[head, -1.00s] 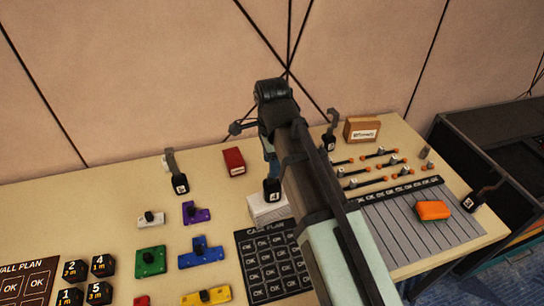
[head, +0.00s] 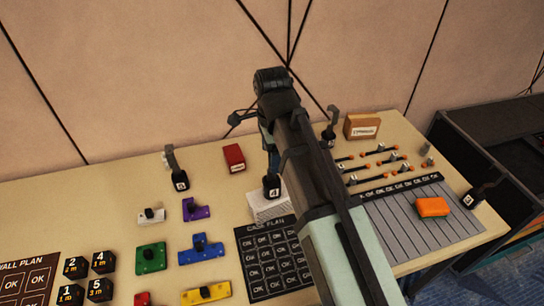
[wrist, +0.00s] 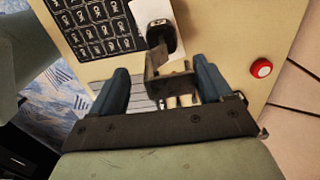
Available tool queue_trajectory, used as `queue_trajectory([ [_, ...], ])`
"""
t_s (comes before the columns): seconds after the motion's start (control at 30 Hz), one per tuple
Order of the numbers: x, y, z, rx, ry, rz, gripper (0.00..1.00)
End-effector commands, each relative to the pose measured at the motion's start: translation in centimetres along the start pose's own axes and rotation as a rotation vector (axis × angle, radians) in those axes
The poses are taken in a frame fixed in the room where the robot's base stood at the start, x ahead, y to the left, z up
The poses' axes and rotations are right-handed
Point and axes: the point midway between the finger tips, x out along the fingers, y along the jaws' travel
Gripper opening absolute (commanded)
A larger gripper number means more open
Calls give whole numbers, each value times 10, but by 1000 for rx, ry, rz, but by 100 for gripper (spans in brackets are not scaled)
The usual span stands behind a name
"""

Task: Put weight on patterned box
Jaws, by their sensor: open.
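A black weight (head: 272,187) with a white number label stands on or against a white patterned box (head: 268,207) near the middle of the table; contact is unclear. In the wrist view the weight (wrist: 160,40) overlaps the white box (wrist: 146,12), and its handle reaches up toward my gripper. My gripper (wrist: 160,66) is open, with its two blue fingers on either side of the handle and a gap visible on both sides. In the head view my arm hides most of the gripper and part of the weight's handle.
A red box (head: 234,157) and a brown box (head: 362,126) lie farther back. A dark case-plan board (head: 270,262) lies in front. Coloured pieces are at left.

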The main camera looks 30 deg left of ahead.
Motion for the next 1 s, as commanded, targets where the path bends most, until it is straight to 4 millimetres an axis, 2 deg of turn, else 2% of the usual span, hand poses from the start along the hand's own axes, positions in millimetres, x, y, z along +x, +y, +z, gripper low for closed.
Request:
queue_trajectory([
  [0.2,-31,-1,0,0,0,-1,79],
  [0.4,-51,-1,0,0,0,0,79],
  [0.6,-59,0,0,0,0,0,79],
  [1.0,-59,0,0,0,0,1,79],
])
